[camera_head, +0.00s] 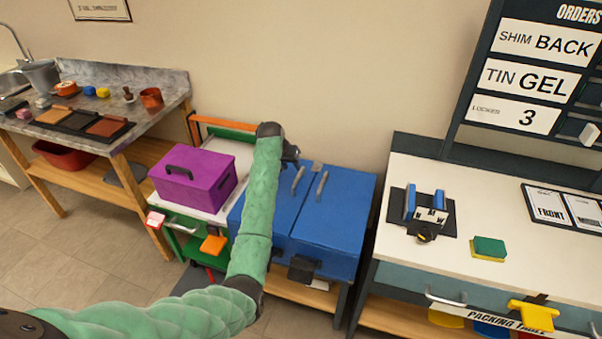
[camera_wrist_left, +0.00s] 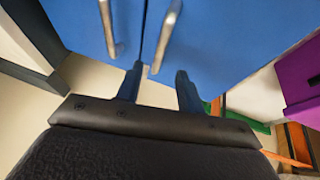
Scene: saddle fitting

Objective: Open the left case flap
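The blue case (camera_head: 318,235) stands on a low bench in the middle of the head view, with two blue flaps on top. The left flap (camera_head: 275,195) and its metal handle (camera_head: 298,180) are partly beside and behind my green-sleeved arm; the right flap has its own handle (camera_head: 322,185). My left gripper (camera_head: 291,155) is at the far edge of the case, near the handles. In the left wrist view its two fingers (camera_wrist_left: 160,67) are apart and empty, with the left flap's handle (camera_wrist_left: 167,32) ahead of the gap. My right gripper is not in view.
A purple box (camera_head: 193,180) stands close to the left of the case. The wall is behind. A white packing table (camera_head: 400,255) with a small blue-black fixture (camera_head: 424,212) and a green-yellow block (camera_head: 489,248) is at the right.

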